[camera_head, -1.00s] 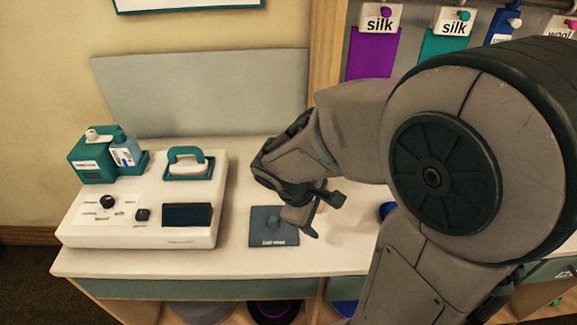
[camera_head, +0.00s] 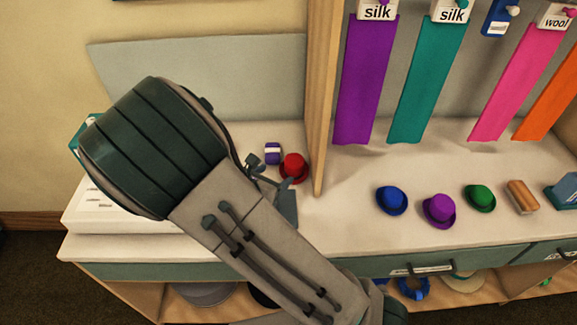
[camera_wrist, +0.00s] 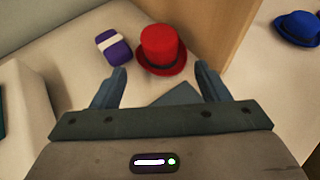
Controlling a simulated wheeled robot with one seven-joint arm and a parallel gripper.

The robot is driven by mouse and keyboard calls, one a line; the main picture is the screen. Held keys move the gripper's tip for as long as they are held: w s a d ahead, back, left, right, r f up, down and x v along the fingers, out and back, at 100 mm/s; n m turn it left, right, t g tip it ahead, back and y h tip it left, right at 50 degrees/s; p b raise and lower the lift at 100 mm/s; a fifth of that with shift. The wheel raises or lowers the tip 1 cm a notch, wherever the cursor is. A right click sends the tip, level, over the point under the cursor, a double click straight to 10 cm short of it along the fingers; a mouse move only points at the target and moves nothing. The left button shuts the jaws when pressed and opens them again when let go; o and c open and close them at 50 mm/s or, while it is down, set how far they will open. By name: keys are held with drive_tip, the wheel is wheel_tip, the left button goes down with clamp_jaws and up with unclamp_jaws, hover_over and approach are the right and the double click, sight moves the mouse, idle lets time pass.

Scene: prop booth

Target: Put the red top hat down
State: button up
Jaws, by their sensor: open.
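The red top hat (camera_head: 293,167) stands upright, brim down, on the white counter (camera_head: 340,222), left of the wooden divider. In the wrist view the red hat (camera_wrist: 161,46) lies just beyond my fingertips. My gripper (camera_wrist: 161,78) is open, its two fingers spread apart with nothing between them but counter and part of a dark flat pad (camera_wrist: 176,95). In the head view my gripper (camera_head: 272,178) is close to the hat's left and near side, partly hidden by my arm.
A purple roll with a white band (camera_head: 272,153) sits left of the hat. The wooden divider (camera_head: 320,110) stands close to its right. Blue (camera_head: 392,200), purple (camera_head: 439,210) and green (camera_head: 480,198) hats are right of the divider. A white machine (camera_head: 105,215) is at left.

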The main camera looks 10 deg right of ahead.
sight(290, 164)
drive_tip(key=x, duration=1.1)
drive_tip(key=shift+w, duration=0.3)
drive_tip(key=shift+c, duration=0.3)
drive_tip(key=c, duration=0.8)
drive_tip(key=shift+o, duration=0.2)
drive_tip(key=shift+r, duration=0.15)
